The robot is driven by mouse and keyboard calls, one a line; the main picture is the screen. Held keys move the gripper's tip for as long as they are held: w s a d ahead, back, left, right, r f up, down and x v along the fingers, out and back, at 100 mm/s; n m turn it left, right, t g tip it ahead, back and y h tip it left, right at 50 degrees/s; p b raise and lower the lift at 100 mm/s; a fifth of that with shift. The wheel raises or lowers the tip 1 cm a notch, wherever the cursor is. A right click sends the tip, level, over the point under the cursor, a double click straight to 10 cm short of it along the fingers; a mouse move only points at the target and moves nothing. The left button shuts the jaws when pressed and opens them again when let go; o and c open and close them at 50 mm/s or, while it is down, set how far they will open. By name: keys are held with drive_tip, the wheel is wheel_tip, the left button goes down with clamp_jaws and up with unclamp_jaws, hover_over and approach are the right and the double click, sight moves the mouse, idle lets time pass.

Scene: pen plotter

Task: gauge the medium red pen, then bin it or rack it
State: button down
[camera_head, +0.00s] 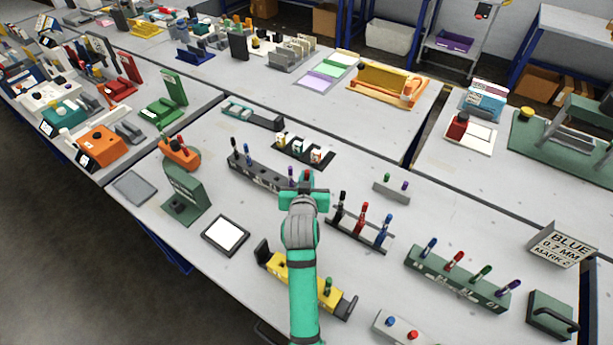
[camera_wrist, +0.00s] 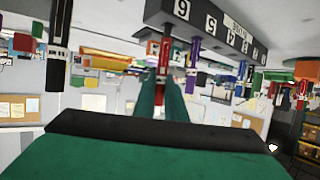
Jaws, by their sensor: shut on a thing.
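My gripper (camera_head: 305,194) is shut on a red pen (camera_head: 307,175), beside the right part of a dark numbered rack (camera_head: 262,177). In the wrist view my green fingers (camera_wrist: 163,92) close on the red pen (camera_wrist: 163,58), just by the rack (camera_wrist: 212,30), which appears upside down. I cannot tell whether the pen sits in a slot or is clear of it. The rack also holds a purple pen (camera_head: 291,172) close to my gripper and dark pens at its left end. A green block with an upright plate (camera_head: 185,194) stands to the left.
A black-framed white pad (camera_head: 225,235) lies left of my arm, and a grey tray (camera_head: 134,188) further left. A yellow fixture (camera_head: 275,266) with a green pen is below. Racks of pens (camera_head: 360,232) and a long green rack (camera_head: 440,272) stand to the right.

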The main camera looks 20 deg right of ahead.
drive_tip(key=shift+f, duration=0.85)
drive_tip(key=c, duration=1.7)
unclamp_jaws()
drive_tip(key=shift+c, duration=0.2)
drive_tip(key=shift+a, duration=0.1)
drive_tip(key=v, duration=1)
drive_tip(key=shift+s+a, duration=0.2)
drive_tip(key=shift+s, duration=0.05)
drive_tip(key=shift+s+d, duration=0.1)
drive_tip(key=shift+s, duration=0.05)
